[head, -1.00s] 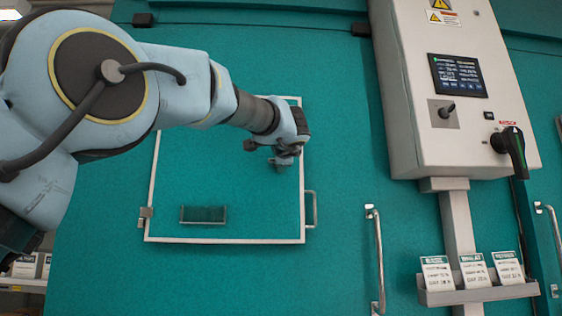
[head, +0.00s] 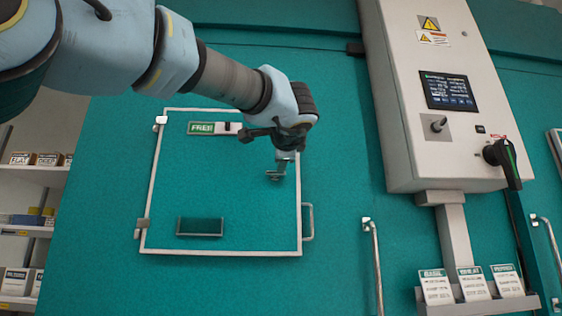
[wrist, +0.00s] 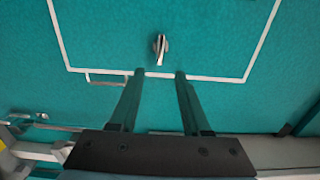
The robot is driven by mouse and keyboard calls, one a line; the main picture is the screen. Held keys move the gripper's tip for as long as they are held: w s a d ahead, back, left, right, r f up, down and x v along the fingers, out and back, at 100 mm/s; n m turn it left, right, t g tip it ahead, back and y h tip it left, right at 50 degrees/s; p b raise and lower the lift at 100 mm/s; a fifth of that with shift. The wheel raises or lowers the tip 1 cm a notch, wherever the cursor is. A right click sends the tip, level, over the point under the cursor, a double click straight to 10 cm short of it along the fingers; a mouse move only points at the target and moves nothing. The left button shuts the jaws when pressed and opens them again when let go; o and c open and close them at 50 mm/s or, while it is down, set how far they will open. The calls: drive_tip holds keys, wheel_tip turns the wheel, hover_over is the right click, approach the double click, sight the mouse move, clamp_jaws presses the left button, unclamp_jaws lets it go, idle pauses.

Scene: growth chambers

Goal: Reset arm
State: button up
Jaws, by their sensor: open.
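My arm reaches in from the upper left of the head view. My gripper (head: 286,158) is in front of the upper right part of a teal hatch (head: 185,185) with a white frame. In the wrist view my gripper (wrist: 160,73) has its two dark fingers apart with nothing between them. A small metal knob (wrist: 160,45) on the hatch shows beyond the fingertips, apart from them. The hatch appears shut, with a side handle (head: 308,222) at its right edge and a "FREE" sign (head: 201,128) near its top. My wrist hides the hatch's upper right corner.
A white control box (head: 446,95) with a screen and a black rotary switch stands to the right. A card rack (head: 477,306) holds labelled cards below it. A vertical handle (head: 374,265) juts out right of the hatch. Shelves (head: 35,175) with boxes stand at the left.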

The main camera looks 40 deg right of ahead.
idle(0.3)
drive_tip(key=w+a+f+n+g+y, duration=0.1)
drive_tip(key=w+a+f+n+y, duration=0.2)
drive_tip(key=w+f, duration=0.7)
drive_tip(key=w+a+f+n+g+y, duration=0.2)
drive_tip(key=w+a+f, duration=0.2)
drive_tip(key=a+f, duration=0.4)
drive_tip(key=w+a+f+n+g+y, duration=0.1)
drive_tip(key=w+a+f+n+y, duration=0.15)
drive_tip(key=a+f, duration=0.65)
drive_tip(key=w+a+f+n+g+y, duration=0.25)
drive_tip(key=w+a+f, duration=0.25)
drive_tip(key=f, duration=0.6)
drive_tip(key=s+a+f+n+g+y, duration=0.1)
drive_tip(key=s+a+f+n+g, duration=0.15)
drive_tip(key=a+f+n, duration=0.7)
drive_tip(key=s+a+f+n+g, duration=0.2)
drive_tip(key=s+a+f+n, duration=0.1)
drive_tip(key=s+a+f, duration=0.5)
drive_tip(key=s+a+f+n+g, duration=0.15)
drive_tip(key=s+a+f, duration=0.3)
drive_tip(key=a, duration=0.55)
wheel_tip(320, 180, up, 16)
drive_tip(key=p, duration=1.7)
drive_tip(key=shift+w+r+n, duration=0.15)
drive_tip(key=shift+r+n, duration=0.1)
drive_tip(key=shift+n, duration=0.15)
